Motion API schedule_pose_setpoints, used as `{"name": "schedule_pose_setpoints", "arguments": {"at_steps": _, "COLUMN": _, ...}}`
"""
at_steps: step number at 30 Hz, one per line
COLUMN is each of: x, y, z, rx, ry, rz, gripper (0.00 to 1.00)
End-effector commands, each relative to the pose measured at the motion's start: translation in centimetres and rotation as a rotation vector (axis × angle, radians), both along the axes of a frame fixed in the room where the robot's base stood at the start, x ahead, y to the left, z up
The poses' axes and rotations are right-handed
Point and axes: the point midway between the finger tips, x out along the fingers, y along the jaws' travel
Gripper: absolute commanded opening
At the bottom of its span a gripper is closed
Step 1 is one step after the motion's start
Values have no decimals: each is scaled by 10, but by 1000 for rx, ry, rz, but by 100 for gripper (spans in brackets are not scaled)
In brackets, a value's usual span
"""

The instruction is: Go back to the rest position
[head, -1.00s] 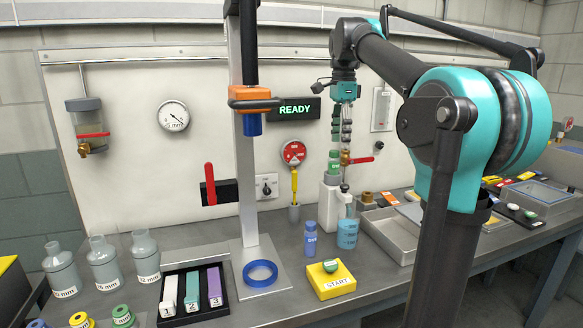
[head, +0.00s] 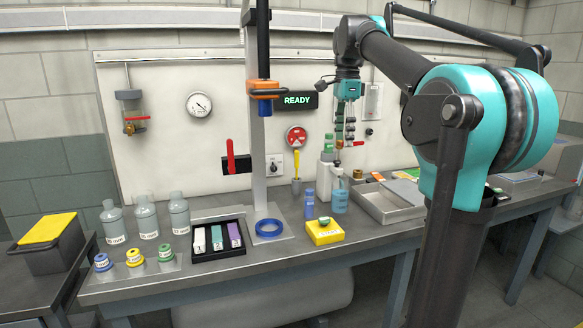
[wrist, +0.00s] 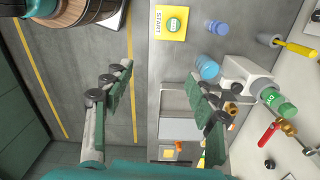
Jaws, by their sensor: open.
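My gripper (head: 345,122) hangs from my raised arm in front of the back panel, right of the READY display, in the head view. In the wrist view my gripper (wrist: 165,90) shows its two fingers wide apart with nothing between them. Past the fingers lie the floor, the bench edge and a grey tray (wrist: 168,103). The blue bottle (wrist: 207,67) and the green-capped bottle (wrist: 275,100) are near the right finger in that view; I cannot tell the exact gap.
The bench (head: 340,243) carries a yellow START box (head: 325,232), a blue ring (head: 269,228), a black tray (head: 243,247) of numbered blocks, and several grey bottles (head: 146,218). A tall stand (head: 257,160) rises left of my arm. A yellow-topped bin (head: 47,230) stands at the far left.

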Motion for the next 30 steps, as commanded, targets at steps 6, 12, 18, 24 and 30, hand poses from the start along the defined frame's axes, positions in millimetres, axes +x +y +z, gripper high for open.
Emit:
{"name": "schedule_pose_setpoints", "arguments": {"at_steps": 6, "x": 0, "y": -2, "z": -22, "rx": 1, "ry": -18, "rz": 71, "gripper": 57}}
{"name": "schedule_pose_setpoints", "arguments": {"at_steps": 12, "x": -2, "y": -5, "z": -51, "rx": 1, "ry": -43, "rz": 162, "gripper": 57}}
{"name": "schedule_pose_setpoints", "arguments": {"at_steps": 18, "x": -9, "y": -10, "z": -95, "rx": -6, "ry": -80, "rz": 302, "gripper": 57}}
{"name": "schedule_pose_setpoints", "arguments": {"at_steps": 24, "x": -31, "y": -19, "z": -170, "rx": -29, "ry": -139, "rz": 528, "gripper": 57}}
{"name": "schedule_pose_setpoints", "arguments": {"at_steps": 30, "x": -80, "y": -29, "z": -267, "rx": -84, "ry": -211, "rz": 830, "gripper": 57}}
